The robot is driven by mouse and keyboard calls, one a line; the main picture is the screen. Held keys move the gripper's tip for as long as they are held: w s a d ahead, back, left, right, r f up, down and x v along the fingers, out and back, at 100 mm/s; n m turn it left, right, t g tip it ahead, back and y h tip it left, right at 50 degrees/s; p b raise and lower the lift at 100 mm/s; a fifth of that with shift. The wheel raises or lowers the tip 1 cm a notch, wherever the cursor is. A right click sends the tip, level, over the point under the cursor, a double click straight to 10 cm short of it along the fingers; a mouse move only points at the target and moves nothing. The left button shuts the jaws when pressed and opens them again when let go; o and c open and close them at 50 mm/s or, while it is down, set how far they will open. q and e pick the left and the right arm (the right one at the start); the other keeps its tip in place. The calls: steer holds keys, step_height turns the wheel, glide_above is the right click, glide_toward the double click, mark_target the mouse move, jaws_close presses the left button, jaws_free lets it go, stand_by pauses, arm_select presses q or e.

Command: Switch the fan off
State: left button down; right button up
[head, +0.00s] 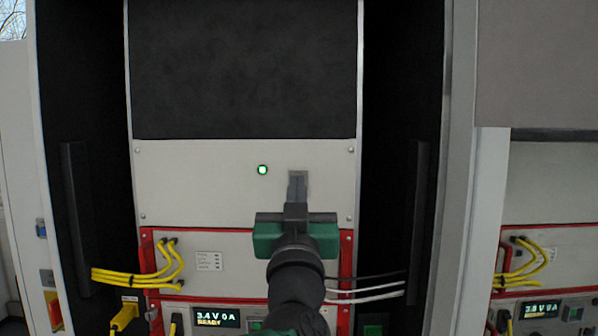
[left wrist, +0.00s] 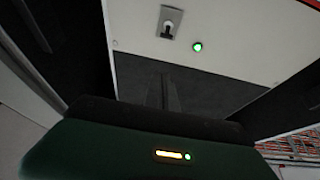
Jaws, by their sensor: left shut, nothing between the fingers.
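The fan switch (left wrist: 170,22) is a small lever on a grey plate, set in the pale upper panel (head: 200,190). In the left wrist view its lever lies towards the lower part of the plate. A green lamp (head: 262,169) glows beside it; the lamp also shows in the left wrist view (left wrist: 197,47). My left gripper (head: 297,180) is shut and empty, its fingers in front of the switch area. In the head view the fingers hide most of the switch. In the left wrist view the fingertips (left wrist: 163,82) appear apart from the switch. My right gripper is not in view.
Red-framed cycler units with yellow cables (head: 130,280) and a lit display (head: 215,317) sit below the panel. White cables (head: 370,293) run to the right. Dark cabinet sides with upright handles (head: 75,215) flank the panel. A dark panel (head: 240,70) is above.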

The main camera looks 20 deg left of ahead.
arm_select(q)
steer(key=p+x, duration=0.6)
steer(key=x, duration=0.4)
steer(key=shift+w+r, duration=0.15)
steer(key=shift+r, duration=0.1)
step_height(320, 180, down, 4)
steer(key=shift+w+f, duration=0.1)
steer(key=shift+f, duration=0.25)
